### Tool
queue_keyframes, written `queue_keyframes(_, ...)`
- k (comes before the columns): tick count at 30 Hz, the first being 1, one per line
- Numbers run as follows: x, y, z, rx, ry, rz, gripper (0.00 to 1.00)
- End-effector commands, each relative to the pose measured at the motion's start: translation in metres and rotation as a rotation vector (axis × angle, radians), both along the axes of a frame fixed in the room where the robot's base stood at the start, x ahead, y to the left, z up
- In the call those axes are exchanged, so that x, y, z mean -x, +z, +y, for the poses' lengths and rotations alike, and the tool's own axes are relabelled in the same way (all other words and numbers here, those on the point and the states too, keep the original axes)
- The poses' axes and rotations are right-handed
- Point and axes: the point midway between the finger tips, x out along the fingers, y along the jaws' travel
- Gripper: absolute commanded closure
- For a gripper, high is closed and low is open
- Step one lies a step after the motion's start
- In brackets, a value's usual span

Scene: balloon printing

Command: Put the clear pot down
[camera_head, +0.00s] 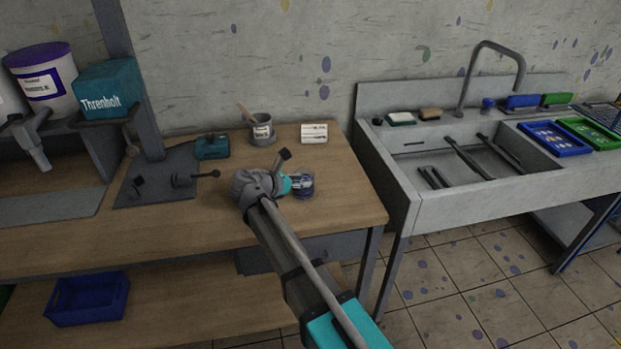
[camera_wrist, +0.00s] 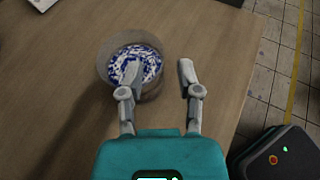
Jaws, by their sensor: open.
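The clear pot (camera_head: 303,187), with blue and white bits in it, appears to stand upright on the wooden worktop (camera_head: 345,200), near its right end. In the wrist view the pot (camera_wrist: 152,91) is at the upper left of my gripper (camera_wrist: 160,70). The two fingers are spread apart with bare worktop showing between them. The left finger overlaps the pot in the picture; I cannot tell whether it touches it. The right finger is clear of the pot.
A grey pot with a stick (camera_head: 262,131), a white label card (camera_head: 314,133) and a teal box (camera_head: 212,146) stand behind on the worktop. A sink (camera_head: 440,205) is to the right, past a gap. The worktop's right end is bare.

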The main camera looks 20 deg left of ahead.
Motion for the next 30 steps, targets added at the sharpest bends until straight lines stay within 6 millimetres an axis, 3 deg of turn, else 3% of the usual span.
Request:
queue_keyframes(9,0.043,0.024,0.025,-0.001,0.002,0.0,0.55)
queue_keyframes(15,0.061,0.031,0.036,0.0,0.001,0.0,0.55)
queue_keyframes(30,0.068,0.033,0.04,0.0,-0.001,0.0,0.55)
